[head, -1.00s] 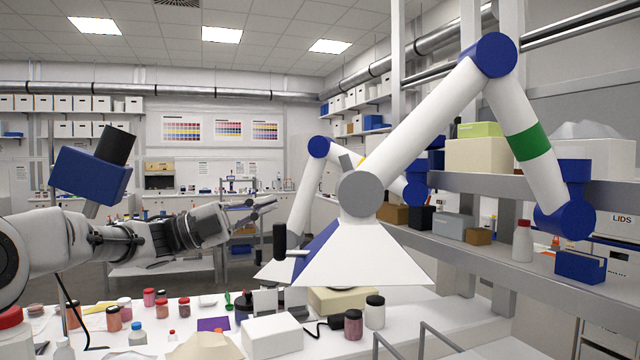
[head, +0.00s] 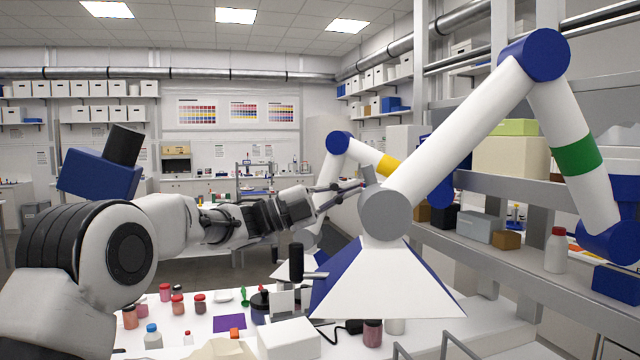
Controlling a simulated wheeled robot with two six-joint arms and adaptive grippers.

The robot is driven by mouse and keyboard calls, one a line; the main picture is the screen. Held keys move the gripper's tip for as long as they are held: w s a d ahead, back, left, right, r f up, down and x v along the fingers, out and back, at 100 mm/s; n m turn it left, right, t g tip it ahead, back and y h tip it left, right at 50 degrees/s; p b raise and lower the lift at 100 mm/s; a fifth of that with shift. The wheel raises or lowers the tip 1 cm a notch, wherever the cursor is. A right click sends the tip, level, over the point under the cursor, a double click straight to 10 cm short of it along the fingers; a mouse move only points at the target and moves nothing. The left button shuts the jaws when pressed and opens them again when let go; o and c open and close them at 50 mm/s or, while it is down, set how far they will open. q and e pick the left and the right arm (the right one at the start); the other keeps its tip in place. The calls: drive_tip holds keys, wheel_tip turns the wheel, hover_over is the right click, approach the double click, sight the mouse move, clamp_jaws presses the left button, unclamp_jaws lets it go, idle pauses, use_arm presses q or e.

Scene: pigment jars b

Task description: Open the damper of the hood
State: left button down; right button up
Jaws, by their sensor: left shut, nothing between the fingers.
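The white extraction hood (head: 388,285) hangs over the table on a jointed white arm with blue joints. Below its grey round joint (head: 386,213) the hood flares out. A small grey lever (head: 369,173), which looks like the damper lever, sticks up at the upper left of that joint. My left gripper (head: 352,187) is shut and empty, its fingertips just left of the lever. I cannot tell whether they touch it. A black handle (head: 296,261) on a grey rod juts from the hood's left side. My right gripper is not in view.
Several pigment jars, a purple card (head: 229,323) and a white box (head: 288,339) are on the table below. A second hood arm (head: 338,143) stands behind. Shelving with boxes and a white bottle (head: 556,250) is at the right.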

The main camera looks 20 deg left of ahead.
use_arm(q)
drive_tip(key=shift+d+r, duration=0.3)
drive_tip(key=shift+d, duration=0.25)
drive_tip(key=shift+w+d+r+b, duration=0.2)
drive_tip(key=shift+d+r+b, duration=0.2)
drive_tip(key=shift+b, duration=0.5)
drive_tip(key=shift+w+d+r, duration=0.1)
drive_tip(key=shift+r, duration=0.05)
drive_tip(key=v, duration=1.2)
drive_tip(key=shift+w, duration=0.1)
